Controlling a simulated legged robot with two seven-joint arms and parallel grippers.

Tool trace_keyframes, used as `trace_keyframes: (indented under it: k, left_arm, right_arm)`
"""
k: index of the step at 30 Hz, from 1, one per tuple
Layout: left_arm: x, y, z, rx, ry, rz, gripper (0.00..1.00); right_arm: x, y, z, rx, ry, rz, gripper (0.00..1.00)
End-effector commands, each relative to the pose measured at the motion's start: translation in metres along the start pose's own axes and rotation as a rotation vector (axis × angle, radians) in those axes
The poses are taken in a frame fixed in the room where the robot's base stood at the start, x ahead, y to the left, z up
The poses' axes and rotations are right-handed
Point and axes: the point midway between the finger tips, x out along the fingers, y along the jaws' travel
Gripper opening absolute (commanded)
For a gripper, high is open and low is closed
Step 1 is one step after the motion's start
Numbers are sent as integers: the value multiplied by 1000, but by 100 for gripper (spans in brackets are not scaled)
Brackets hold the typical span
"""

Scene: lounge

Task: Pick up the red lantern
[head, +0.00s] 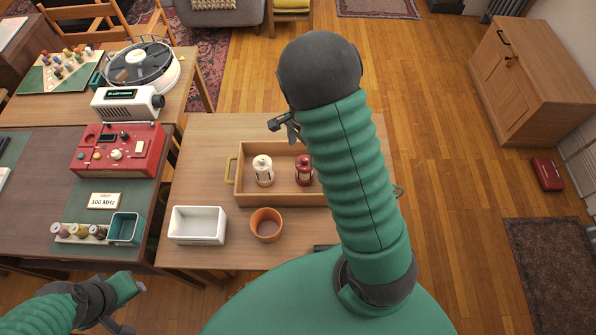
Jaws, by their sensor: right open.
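The red lantern (303,172) stands upright in a wooden tray (283,199), its right side close to my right arm's edge in the picture. A cream lantern (263,171) stands to its left in the same tray. My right gripper (280,125) shows past the left side of my raised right arm, above the tray's far edge. It is open and apart from the red lantern. My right arm covers the tray's right part. My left gripper (136,306) is at the lower left, away from the tray; its jaw opening is unclear.
A white bin (198,225) and a terracotta pot (266,224) stand in front of the tray. A red device (118,149) and a teal bin (125,229) are on the left table. The wooden table (205,155) is bare left of the tray.

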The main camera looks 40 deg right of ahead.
Motion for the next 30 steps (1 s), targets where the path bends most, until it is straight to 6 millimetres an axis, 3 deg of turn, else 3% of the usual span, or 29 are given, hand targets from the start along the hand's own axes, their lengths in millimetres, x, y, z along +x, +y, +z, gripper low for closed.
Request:
trace_keyframes:
  k: [1,6,13,18,27,30]
  left_arm:
    - [4,0,1,0,0,0,33]
    - [8,0,2,0,0,0,33]
    - [10,0,2,0,0,0,33]
    - [11,0,3,0,0,0,33]
    - [12,0,3,0,0,0,33]
    - [12,0,3,0,0,0,33]
  right_arm:
    - [17,1,-1,4,-1,5,79]
    - [57,0,-2,0,-1,3,79]
    - [83,4,-2,0,-2,1,79]
    - [114,8,-2,-1,-2,2,79]
    - [124,7,-2,-3,-1,-1,79]
    - [123,7,-2,-3,-1,0,66]
